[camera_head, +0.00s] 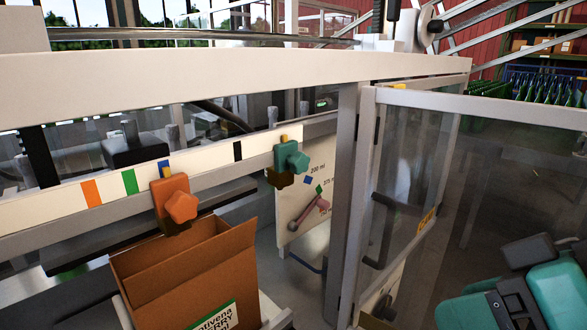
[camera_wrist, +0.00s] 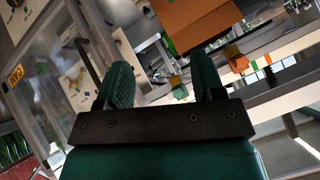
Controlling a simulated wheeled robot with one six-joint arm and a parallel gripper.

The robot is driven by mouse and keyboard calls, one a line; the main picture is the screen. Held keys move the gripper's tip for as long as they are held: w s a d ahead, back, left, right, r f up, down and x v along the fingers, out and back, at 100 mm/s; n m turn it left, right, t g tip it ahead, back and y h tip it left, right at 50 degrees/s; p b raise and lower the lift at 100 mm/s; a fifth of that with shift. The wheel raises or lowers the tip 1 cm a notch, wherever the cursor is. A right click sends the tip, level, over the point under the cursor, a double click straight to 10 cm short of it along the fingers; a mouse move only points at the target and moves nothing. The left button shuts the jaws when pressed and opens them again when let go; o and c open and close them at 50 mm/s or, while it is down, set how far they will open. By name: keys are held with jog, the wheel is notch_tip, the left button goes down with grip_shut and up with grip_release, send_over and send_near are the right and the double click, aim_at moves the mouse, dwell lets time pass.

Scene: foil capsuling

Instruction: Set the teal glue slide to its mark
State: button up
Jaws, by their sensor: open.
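The teal glue slide (camera_head: 291,158) sits on the white marked rail (camera_head: 60,207), at its right part, with a small yellow tab above it. Left of it the rail carries a black mark (camera_head: 238,151), a blue mark (camera_head: 164,167), a green mark (camera_head: 129,181) and an orange mark (camera_head: 91,193). The orange slide (camera_head: 177,203) sits just below the blue mark. My gripper (camera_wrist: 163,82) is open and empty. In the wrist view the small teal slide (camera_wrist: 175,81) shows between its fingers, well beyond them. In the head view my arm's teal end is at the lower right, apart from the rail.
An open cardboard box (camera_head: 190,270) stands below the orange slide. A clear machine door (camera_head: 415,180) with a dark handle (camera_head: 380,230) stands between the rail and my arm in the head picture. A white panel (camera_head: 306,185) with volume labels and a pink lever hangs behind the teal slide.

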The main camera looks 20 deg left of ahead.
jog(key=w+a+r+n+t+y+b, duration=0.1)
jog(key=w+a+r+t+y, duration=0.1)
jog(key=w+a+y, duration=0.3)
jog(key=m+t+y, duration=0.1)
jog(key=t+y, duration=0.1)
jog(key=t, duration=0.1)
send_near(303, 166)
jog(key=p+x, duration=0.8)
jog(key=x, duration=0.1)
jog(key=shift+w+a+r+p, duration=0.15)
jog(key=shift+a+p, duration=0.1)
jog(key=shift+p, duration=0.15)
jog(key=shift+w+a, duration=0.2)
jog(key=shift+a, duration=0.35)
